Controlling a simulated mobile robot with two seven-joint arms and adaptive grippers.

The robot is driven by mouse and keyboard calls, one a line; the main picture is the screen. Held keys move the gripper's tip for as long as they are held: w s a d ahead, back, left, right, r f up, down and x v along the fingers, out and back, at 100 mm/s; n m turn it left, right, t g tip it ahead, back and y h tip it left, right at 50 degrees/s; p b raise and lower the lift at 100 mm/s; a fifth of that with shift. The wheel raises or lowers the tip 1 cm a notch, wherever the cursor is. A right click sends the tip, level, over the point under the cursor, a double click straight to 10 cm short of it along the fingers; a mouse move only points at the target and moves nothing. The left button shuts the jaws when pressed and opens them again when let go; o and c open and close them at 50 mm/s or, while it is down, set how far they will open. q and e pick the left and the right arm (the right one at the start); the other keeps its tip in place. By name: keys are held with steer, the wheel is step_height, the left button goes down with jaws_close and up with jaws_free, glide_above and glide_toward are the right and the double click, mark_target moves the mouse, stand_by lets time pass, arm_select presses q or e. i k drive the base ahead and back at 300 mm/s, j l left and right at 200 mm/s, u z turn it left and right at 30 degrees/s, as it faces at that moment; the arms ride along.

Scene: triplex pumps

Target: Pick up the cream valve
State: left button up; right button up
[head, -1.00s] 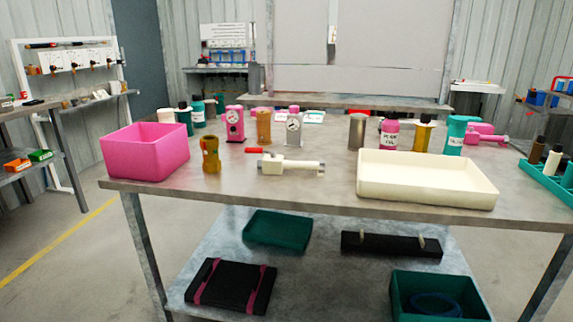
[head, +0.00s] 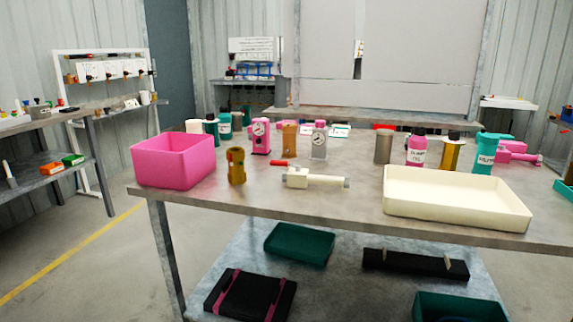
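The cream valve (head: 315,180) lies on the metal table (head: 290,207), near the middle of its front part. It has a cream body with a grey end at the right and a red handle (head: 282,163) at its upper left. It lies between a yellow-brown cylindrical part (head: 236,166) on the left and a cream tray (head: 457,215) on the right, apart from both. Neither of my grippers shows in the head view.
A pink bin (head: 173,168) stands at the table's left corner. Pink and grey gauge parts, an orange cylinder, a metal cylinder (head: 384,147) and several bottles stand behind the valve. The lower shelf holds green and black items. Bare tabletop lies in front of the valve.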

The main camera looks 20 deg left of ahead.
mark_target(301, 180)
steer(key=i+j, duration=0.25)
steer(key=i, duration=0.2)
steer(key=i+j, duration=0.25)
steer(key=i, duration=0.2)
steer(key=i+j, duration=0.3)
steer(key=i, duration=0.15)
